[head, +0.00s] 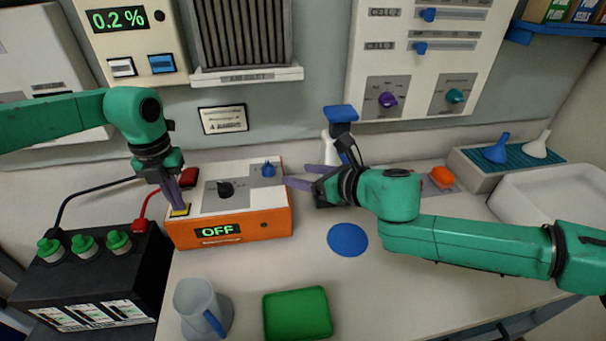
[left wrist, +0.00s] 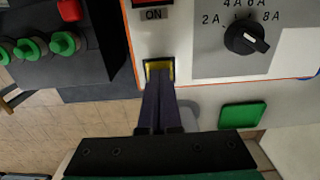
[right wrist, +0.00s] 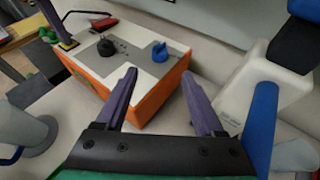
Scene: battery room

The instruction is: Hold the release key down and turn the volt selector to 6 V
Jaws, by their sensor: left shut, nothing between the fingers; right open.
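The orange charger box (head: 245,224) stands on the counter; its front display (head: 217,231) reads OFF. A yellow key (left wrist: 153,66) sits in the box's top near the front left corner. My left gripper (head: 179,207) is shut and empty, its fingertips at the yellow key and partly covering it; how far the key is pressed I cannot tell. The blue knob (head: 268,170) is at the back right of the top; it also shows in the right wrist view (right wrist: 160,52). Its scale is not readable. My right gripper (head: 299,175) is open, right of the box, its fingers pointing towards the blue knob without touching it.
A black knob (left wrist: 246,37) with an amp scale is on the same top. A black battery (head: 90,275) with green caps stands left. A jug (head: 195,300), green tray (head: 297,314) and blue disc (head: 347,239) lie in front. A white bottle with a blue top (head: 340,114) stands behind my right gripper.

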